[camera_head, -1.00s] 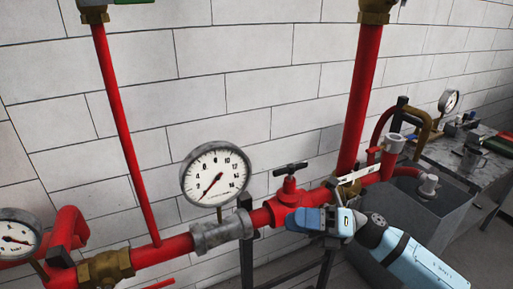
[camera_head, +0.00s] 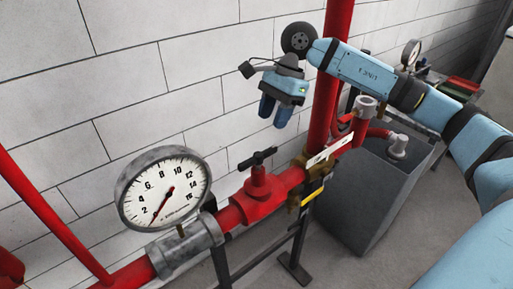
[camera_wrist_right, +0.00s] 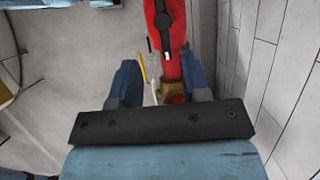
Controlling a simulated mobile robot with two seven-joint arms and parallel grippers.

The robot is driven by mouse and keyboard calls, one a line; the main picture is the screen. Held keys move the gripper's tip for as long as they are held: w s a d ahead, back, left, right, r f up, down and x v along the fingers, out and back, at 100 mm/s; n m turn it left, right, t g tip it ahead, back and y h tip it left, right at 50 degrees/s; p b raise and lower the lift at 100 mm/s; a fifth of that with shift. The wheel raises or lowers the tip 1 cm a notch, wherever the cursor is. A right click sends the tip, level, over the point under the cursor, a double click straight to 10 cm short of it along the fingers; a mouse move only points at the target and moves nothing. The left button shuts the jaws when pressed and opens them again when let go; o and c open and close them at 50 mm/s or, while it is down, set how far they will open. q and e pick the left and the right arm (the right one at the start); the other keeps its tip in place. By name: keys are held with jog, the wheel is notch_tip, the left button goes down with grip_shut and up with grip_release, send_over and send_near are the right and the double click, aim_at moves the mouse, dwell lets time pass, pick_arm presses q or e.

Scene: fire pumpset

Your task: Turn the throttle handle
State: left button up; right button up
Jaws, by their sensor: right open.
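A red valve (camera_head: 259,193) on the red pipe carries a black crossbar handle (camera_head: 258,158) on top. The black handle also shows at the top of the right wrist view (camera_wrist_right: 165,22). Right of it on the same pipe is a brass valve (camera_head: 310,168) with a yellow handle (camera_head: 312,193) hanging on its near side. The yellow handle also shows in the right wrist view (camera_wrist_right: 142,68). My right gripper (camera_head: 274,113) points down above the pipe, apart from both handles. In the right wrist view its fingers (camera_wrist_right: 161,84) are spread and empty. My left gripper is out of view.
A large pressure gauge (camera_head: 165,188) stands left of the red valve. A vertical red pipe (camera_head: 331,70) rises just right of my gripper. A grey tank (camera_head: 375,195) stands on the right. The white block wall (camera_head: 190,70) is close behind.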

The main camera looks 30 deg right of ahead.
aim_at(258, 155)
jog(key=p+x, duration=0.2)
jog(key=x, duration=0.7)
jog(key=shift+w+a+f, duration=0.1)
jog(key=shift+w+f, duration=0.05)
jog(key=shift+a+f, duration=0.1)
jog(key=shift+f, duration=0.35)
grip_shut()
